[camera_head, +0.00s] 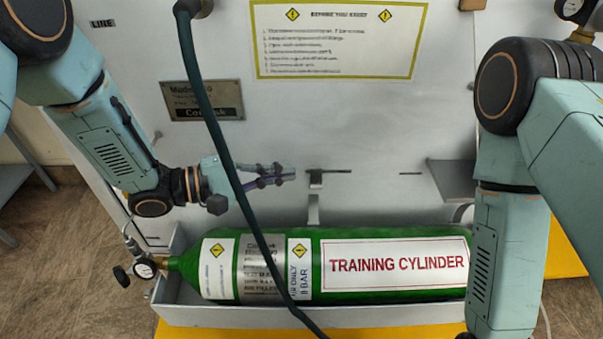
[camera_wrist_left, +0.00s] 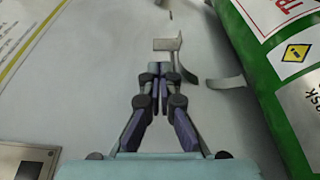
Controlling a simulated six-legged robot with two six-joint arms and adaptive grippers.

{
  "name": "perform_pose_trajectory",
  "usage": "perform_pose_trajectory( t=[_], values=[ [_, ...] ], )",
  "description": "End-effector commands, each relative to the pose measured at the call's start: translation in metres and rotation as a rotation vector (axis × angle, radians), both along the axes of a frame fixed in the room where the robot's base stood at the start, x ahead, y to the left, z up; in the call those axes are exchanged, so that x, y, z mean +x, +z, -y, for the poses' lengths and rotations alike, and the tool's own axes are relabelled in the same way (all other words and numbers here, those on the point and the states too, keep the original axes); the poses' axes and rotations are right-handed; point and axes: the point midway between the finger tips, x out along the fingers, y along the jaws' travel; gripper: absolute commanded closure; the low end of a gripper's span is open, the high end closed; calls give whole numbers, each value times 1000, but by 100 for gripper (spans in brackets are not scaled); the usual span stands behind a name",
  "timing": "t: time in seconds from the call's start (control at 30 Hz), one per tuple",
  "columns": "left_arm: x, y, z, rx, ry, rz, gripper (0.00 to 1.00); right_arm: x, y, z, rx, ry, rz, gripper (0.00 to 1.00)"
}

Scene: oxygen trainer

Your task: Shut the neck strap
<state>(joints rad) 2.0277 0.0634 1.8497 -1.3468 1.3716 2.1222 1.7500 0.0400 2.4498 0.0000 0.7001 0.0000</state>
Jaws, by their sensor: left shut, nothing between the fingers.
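A green cylinder (camera_head: 395,267) lies on its side in a grey tray, its neck and gauge to the left. A small grey bracket (camera_head: 316,180) stands out from the white panel above it, with a curved grey strap piece (camera_head: 313,212) below, near the cylinder's top. I cannot tell which part is the neck strap. In the left wrist view the bracket (camera_wrist_left: 168,45) is just ahead of my fingertips and the curved piece (camera_wrist_left: 228,82) is to their right. My left gripper (camera_head: 291,173) is shut and empty, left of the bracket. My right gripper is out of view.
A dark hose (camera_head: 205,105) hangs across the front of my left gripper and the cylinder. A pressure gauge (camera_head: 144,268) sits at the cylinder's neck. The tray's front wall (camera_head: 390,316) runs below. A grey shelf (camera_head: 452,181) juts out at right, near my right arm.

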Motion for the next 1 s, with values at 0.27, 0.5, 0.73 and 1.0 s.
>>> perform_pose_trajectory(
  t=[0.27,0.5,0.73,1.0],
  values=[
    [12,-6,32,2,-3,2,100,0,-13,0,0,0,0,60],
    [15,-5,40,0,0,2,100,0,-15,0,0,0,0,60],
    [15,-5,40,0,1,2,100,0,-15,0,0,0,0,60],
    [12,-5,40,0,1,25,100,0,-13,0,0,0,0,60]
  ],
)
